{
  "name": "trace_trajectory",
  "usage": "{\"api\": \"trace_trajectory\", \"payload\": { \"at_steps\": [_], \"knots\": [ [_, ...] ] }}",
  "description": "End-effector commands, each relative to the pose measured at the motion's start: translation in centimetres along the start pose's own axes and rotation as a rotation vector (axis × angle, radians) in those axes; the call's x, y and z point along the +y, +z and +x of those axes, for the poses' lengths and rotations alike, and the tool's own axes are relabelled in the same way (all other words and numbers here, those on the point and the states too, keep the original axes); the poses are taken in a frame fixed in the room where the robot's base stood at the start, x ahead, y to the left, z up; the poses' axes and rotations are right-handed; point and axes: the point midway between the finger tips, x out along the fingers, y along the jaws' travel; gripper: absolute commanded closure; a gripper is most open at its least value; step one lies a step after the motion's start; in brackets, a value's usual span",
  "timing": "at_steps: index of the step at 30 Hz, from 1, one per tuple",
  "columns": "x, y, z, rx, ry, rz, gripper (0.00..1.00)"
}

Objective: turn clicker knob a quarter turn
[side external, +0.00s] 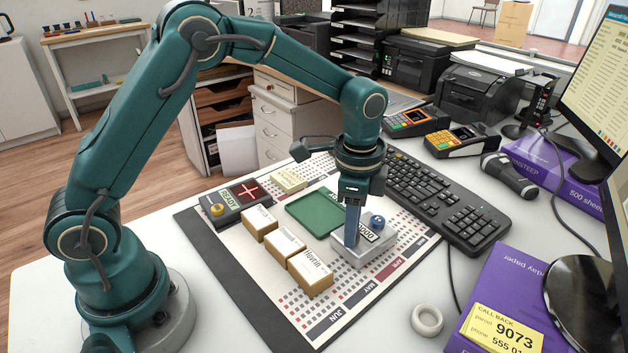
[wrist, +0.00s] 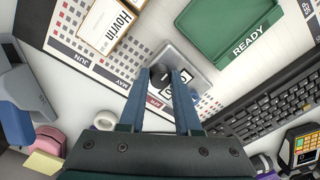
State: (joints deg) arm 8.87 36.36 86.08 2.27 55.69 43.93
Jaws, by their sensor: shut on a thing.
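The clicker (side external: 372,256) is a grey box with a white number display, partly hidden, and a blue round part on top. It lies on the calendar mat in the side view, and it also shows in the wrist view (wrist: 200,62). Its dark round knob (wrist: 160,76) shows between my fingertips in the wrist view; in the side view the fingers hide it. My gripper (side external: 352,242) points down over the clicker's near left part. It is shut on the knob, with one finger on each side, as the wrist view (wrist: 161,80) shows.
Small labelled boxes (side external: 312,275) stand left of the clicker, with a green tray (side external: 322,207) behind them. A device with a red cross (side external: 246,191) is further left. A keyboard (side external: 440,200) lies close on the right. A tape roll (side external: 427,320) is at the front right.

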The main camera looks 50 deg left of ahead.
Motion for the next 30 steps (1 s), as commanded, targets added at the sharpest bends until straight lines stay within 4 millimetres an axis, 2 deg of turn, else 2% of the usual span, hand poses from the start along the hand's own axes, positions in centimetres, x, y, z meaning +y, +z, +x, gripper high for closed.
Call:
{"api": "trace_trajectory", "payload": {
  "at_steps": [8,9,11,12,22,30],
  "knots": [
    [-0.1,0.0,0.0,0.001,-0.003,0.000,1.00],
    [-0.1,0.0,0.0,0.001,-0.003,0.000,0.64],
    [-0.1,0.0,0.0,0.001,-0.002,0.000,0.41],
    [-0.1,0.0,0.0,0.001,-0.002,0.000,0.37],
    [0.0,0.0,-0.3,0.001,-0.002,0.000,0.37],
    [-0.1,-0.1,-3.8,0.004,-0.004,0.000,0.37]
  ]
}}
